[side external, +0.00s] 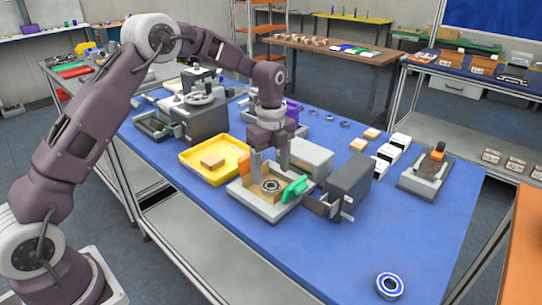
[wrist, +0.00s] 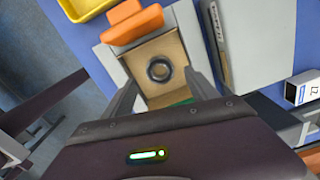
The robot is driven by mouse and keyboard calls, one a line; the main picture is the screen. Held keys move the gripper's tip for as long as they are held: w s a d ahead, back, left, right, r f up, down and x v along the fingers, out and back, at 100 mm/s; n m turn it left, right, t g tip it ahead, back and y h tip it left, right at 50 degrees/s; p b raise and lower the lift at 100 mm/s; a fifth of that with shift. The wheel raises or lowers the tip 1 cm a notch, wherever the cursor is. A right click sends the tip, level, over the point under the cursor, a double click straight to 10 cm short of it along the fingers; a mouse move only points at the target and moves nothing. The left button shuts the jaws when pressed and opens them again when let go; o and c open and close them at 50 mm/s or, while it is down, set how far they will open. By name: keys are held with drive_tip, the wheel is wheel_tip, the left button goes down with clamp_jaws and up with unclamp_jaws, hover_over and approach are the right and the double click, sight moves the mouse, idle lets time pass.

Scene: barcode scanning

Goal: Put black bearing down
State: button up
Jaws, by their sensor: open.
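The black bearing (side external: 270,185) lies flat inside an open cardboard box (wrist: 176,47), which sits in a grey fixture (side external: 243,201). In the wrist view the bearing (wrist: 159,70) is a dark ring near the middle of the box floor. My gripper (side external: 270,172) points down over the box with its fingers spread on either side of the bearing. In the wrist view the gripper (wrist: 160,82) shows a clear gap between each finger and the ring. The gripper is open and holds nothing.
The fixture has a green clamp (side external: 295,188) and an orange clamp (wrist: 132,24). A yellow tray (side external: 194,160) with a small box stands left. A dark grey machine (side external: 350,180) stands close on the right. A blue-ringed bearing (side external: 389,284) lies at the front right, with clear mat around it.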

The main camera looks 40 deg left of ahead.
sight(271, 185)
wheel_tip(271, 185, up, 8)
drive_tip(key=shift+r, duration=0.15)
drive_tip(key=s+d+r+n+t, duration=0.25)
drive_tip(key=s+r+n, duration=0.55)
drive_tip(key=s+r, duration=0.5)
drive_tip(key=s+f+n+t, duration=0.3)
drive_tip(key=s+n, duration=0.9)
drive_tip(key=s, duration=0.9)
drive_tip(key=shift+f, duration=0.65)
